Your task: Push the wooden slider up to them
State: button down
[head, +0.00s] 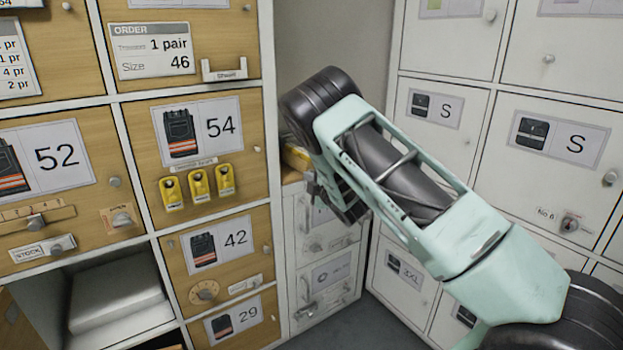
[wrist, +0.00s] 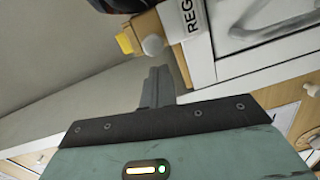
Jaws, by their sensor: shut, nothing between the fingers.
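A wooden strip with a row of marks and a knob (head: 36,213) is on the door marked 52, at the left of the head view; it may be the slider, but I cannot tell for sure. My gripper (wrist: 157,86) is shut and empty in the wrist view. Its fingers point towards a wooden edge (wrist: 172,22) with a white round knob (wrist: 152,45) and a yellow piece (wrist: 125,42). In the head view my arm hides most of this spot, and only a yellow-brown bit (head: 296,158) shows beside it. Whether the fingers touch anything is unclear.
Wooden locker doors with labels, such as the door marked 54 (head: 200,145) with three yellow tags (head: 198,186), stand at the left. White lockers (head: 440,112) stand at the right. An open compartment (head: 115,290) is at lower left. Low grey drawers (head: 325,272) fill the corner.

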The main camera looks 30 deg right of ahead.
jog(key=shift+d, duration=0.35)
jog(key=d+b, duration=0.1)
jog(key=d, duration=0.3)
jog(key=shift+w, duration=0.1)
dwell(0.3)
